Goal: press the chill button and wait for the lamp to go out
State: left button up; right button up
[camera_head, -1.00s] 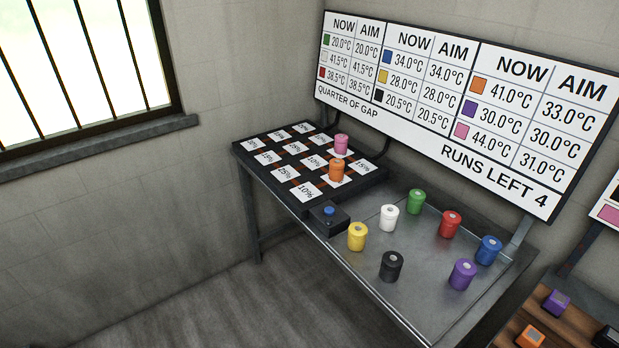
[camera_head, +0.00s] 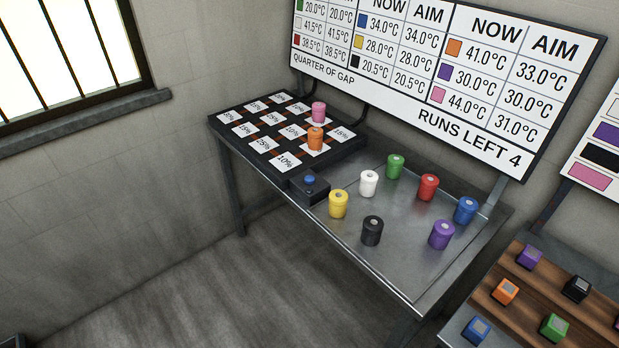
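A small dark box with a blue button (camera_head: 309,180) sits on the metal table at the near edge of the black grid board (camera_head: 237,129). I cannot make out a separate lamp on it. A pink can (camera_head: 319,112) and an orange can (camera_head: 315,138) stand on cells of the board, which carry percent labels. The wall sign (camera_head: 440,75) reads NOW and AIM temperatures, "QUARTER OF GAP" and "RUNS LEFT 4"; orange shows 41.0 against 33.0, pink 44.0 against 31.0. Neither of my grippers is in view.
Yellow (camera_head: 339,204), white (camera_head: 369,183), green (camera_head: 395,167), red (camera_head: 428,187), blue (camera_head: 465,210), purple (camera_head: 441,235) and black (camera_head: 372,230) cans stand on the metal table (camera_head: 408,270). A wooden rack (camera_head: 520,280) with coloured blocks is at lower right. The floor is clear.

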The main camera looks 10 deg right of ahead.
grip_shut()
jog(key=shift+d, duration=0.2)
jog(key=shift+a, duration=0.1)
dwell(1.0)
